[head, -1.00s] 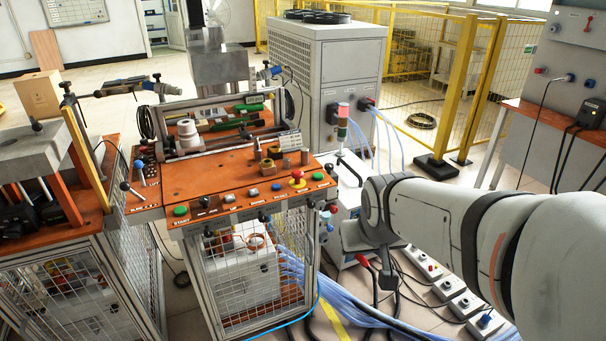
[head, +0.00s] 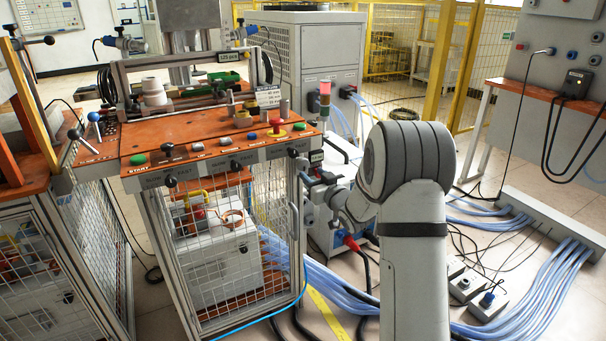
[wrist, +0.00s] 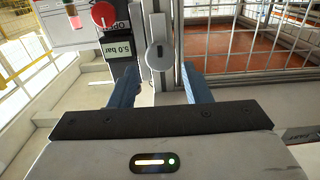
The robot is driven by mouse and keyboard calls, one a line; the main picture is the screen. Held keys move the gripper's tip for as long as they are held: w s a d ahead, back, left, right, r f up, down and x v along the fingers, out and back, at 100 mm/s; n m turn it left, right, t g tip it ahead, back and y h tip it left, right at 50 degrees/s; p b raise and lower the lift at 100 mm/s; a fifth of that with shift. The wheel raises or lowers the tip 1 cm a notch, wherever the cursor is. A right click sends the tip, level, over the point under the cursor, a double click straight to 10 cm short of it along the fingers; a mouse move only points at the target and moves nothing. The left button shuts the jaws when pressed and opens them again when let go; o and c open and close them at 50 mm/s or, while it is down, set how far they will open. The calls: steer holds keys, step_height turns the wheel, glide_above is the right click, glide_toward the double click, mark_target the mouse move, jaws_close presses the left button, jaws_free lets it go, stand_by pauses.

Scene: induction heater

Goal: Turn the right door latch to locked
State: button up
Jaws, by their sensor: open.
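My gripper (head: 312,180) is beside the front right post of the orange-topped machine in the head view. In the wrist view my gripper (wrist: 160,80) is open, with its two blue fingers apart and nothing between the tips. A grey rounded lever (wrist: 157,56), which looks like the right door latch, hangs roughly vertical on the metal post, ahead of the gap between the fingers. Contact with it cannot be made out. In the head view the latch is too small or hidden to tell. The mesh door (head: 212,262) appears closed.
A red knob (wrist: 103,14) and a "5.0 bar" display (wrist: 119,51) are close to the left of the lever. The machine's orange top (head: 190,130) carries buttons and parts. Blue hoses (head: 345,292) run along the floor below my arm.

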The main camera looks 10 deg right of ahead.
mark_target(304, 166)
steer(key=b+x, duration=0.1)
steer(key=x, duration=0.6)
steer(key=shift+c, duration=0.2)
steer(key=c, duration=0.6)
